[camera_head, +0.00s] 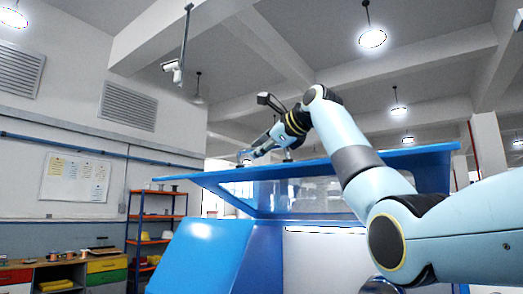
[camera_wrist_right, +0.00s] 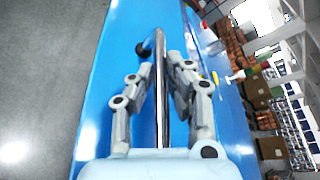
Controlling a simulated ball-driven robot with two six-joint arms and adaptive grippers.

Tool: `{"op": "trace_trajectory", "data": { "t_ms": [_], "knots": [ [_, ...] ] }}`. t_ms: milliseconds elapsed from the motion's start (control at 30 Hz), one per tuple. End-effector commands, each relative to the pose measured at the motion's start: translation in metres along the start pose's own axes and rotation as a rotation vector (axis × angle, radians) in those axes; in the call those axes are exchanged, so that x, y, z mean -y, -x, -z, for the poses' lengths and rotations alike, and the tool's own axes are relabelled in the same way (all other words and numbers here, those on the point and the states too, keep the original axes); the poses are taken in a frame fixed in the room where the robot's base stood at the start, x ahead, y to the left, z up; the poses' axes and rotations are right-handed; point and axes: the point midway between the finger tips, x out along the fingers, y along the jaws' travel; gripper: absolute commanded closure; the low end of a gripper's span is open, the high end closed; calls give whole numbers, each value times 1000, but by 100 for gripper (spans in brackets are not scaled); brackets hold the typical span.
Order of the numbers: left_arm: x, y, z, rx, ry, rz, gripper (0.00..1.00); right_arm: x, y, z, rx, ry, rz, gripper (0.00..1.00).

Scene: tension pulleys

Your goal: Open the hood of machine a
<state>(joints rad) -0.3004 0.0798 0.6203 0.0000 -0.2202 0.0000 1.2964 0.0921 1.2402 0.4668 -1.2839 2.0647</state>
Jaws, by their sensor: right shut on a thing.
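The blue hood (camera_head: 405,158) of the machine is raised, its top panel nearly level above the blue machine body (camera_head: 205,250), with clear window panels below it. My right arm reaches over the hood, and its gripper (camera_head: 250,156) is at the hood's far left part. In the right wrist view the gripper (camera_wrist_right: 163,68) is shut on a metal bar handle (camera_wrist_right: 160,110), which runs between its fingers along the blue surface (camera_wrist_right: 112,75). The handle is hardly visible in the head view. My left gripper is not in view.
A whiteboard (camera_head: 75,178) hangs above. Open air lies above the hood; lamps hang from the ceiling.

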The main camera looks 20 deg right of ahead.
Motion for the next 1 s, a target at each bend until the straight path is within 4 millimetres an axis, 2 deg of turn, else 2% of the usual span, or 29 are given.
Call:
{"op": "trace_trajectory", "data": {
  "t_ms": [33, 100, 300, 433, 600, 933, 967, 1000],
  "knots": [
    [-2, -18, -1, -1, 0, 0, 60, -21, -7, 13, -2, 13, -4, 100],
    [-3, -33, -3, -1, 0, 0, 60, -38, -11, 22, -2, 39, 6, 100],
    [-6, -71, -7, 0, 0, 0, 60, -82, -20, 46, -2, 118, 40, 100],
    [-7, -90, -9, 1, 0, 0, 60, -107, -26, 62, -3, 166, 60, 100],
    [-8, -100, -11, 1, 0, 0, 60, -120, -28, 70, -2, 202, 78, 100],
    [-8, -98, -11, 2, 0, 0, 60, -119, -28, 69, -2, 208, 82, 100],
    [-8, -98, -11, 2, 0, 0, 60, -119, -28, 69, -2, 208, 82, 84],
    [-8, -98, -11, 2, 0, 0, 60, -119, -28, 69, -2, 208, 82, 79]
  ]
}}
